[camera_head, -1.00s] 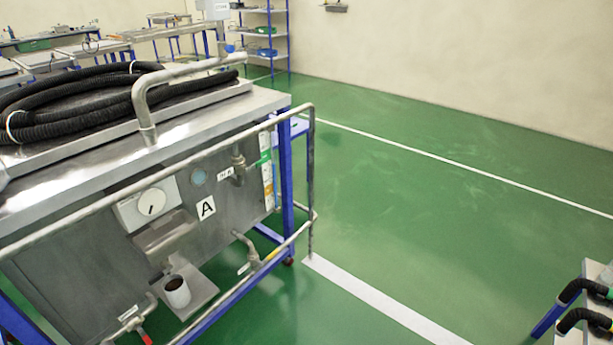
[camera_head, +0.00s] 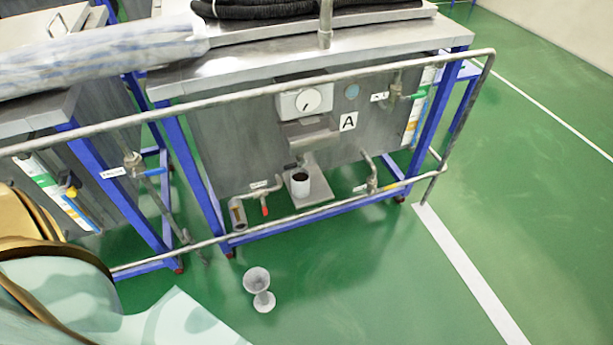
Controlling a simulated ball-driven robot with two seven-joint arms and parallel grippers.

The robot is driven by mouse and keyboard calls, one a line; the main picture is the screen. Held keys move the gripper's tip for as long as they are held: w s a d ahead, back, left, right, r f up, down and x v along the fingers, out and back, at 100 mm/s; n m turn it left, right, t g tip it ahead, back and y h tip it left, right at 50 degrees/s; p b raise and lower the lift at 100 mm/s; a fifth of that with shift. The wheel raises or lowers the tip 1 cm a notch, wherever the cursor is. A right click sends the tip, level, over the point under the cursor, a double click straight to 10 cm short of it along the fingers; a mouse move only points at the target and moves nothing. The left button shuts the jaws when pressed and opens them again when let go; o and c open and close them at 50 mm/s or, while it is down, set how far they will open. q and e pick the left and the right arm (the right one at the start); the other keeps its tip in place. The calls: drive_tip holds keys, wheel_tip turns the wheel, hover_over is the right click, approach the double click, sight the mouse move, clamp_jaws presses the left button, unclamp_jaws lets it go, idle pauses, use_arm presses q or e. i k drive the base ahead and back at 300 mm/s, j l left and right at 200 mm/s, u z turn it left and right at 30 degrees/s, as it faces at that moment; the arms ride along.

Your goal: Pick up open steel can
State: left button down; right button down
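A small light-grey open can (camera_head: 300,187) stands upright on a low metal ledge (camera_head: 318,190) at the front of the steel machine marked A. Its open top shows a dark inside. It sits behind the front guard rail as seen from here, below the white dial. Neither of my grippers shows in the head view, and nothing is seen touching the can.
A pipe guard rail (camera_head: 250,94) runs across the machine (camera_head: 240,140). A valve with a red handle (camera_head: 265,209) is left of the can. A grey funnel-shaped stand (camera_head: 258,287) is on the green floor. Free floor (camera_head: 560,190) lies to the right.

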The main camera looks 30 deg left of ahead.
sight(300, 178)
drive_tip(key=i+u, duration=0.15)
drive_tip(key=u, duration=0.3)
drive_tip(key=i+l+u, duration=0.15)
drive_tip(key=u, duration=0.3)
drive_tip(key=i+l+u, duration=0.1)
drive_tip(key=u, duration=0.35)
